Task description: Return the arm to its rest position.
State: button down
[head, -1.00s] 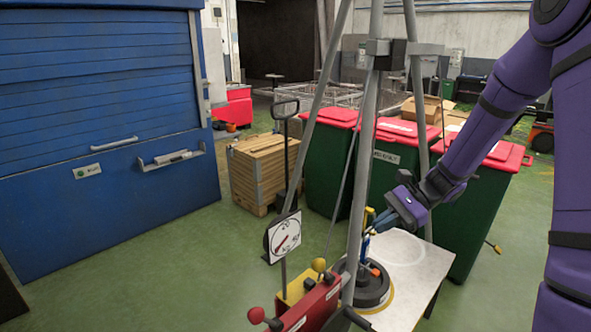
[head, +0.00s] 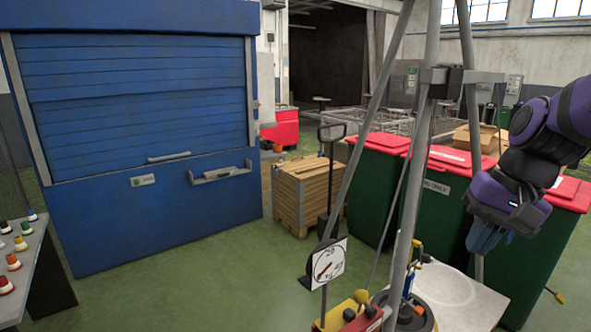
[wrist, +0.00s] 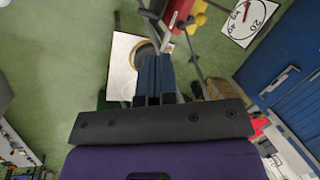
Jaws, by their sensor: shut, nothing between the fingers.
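My gripper (head: 484,240) hangs from my purple arm at the right of the head view, in front of the green bins with red lids. Its blue fingers point down and are together, with nothing between them. In the wrist view the shut blue fingers (wrist: 154,78) point toward the white table and the tripod foot area. The arm is folded up at the right edge of the head view, and its upper part is cut off by the frame.
A grey tripod frame (head: 427,130) stands left of my gripper over a white table (head: 470,293). A dial sign (head: 327,263) stands in front. Green bins (head: 450,215) are behind my arm.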

jog(key=s+d+r+n+t+h, duration=0.2)
jog(key=s+r, duration=0.4)
jog(key=s, duration=0.3)
jog(key=shift+d+n+t+h, duration=0.15)
jog(key=shift+n+t+h, duration=0.55)
jog(key=shift+n+t, duration=0.6)
dwell(1.7)
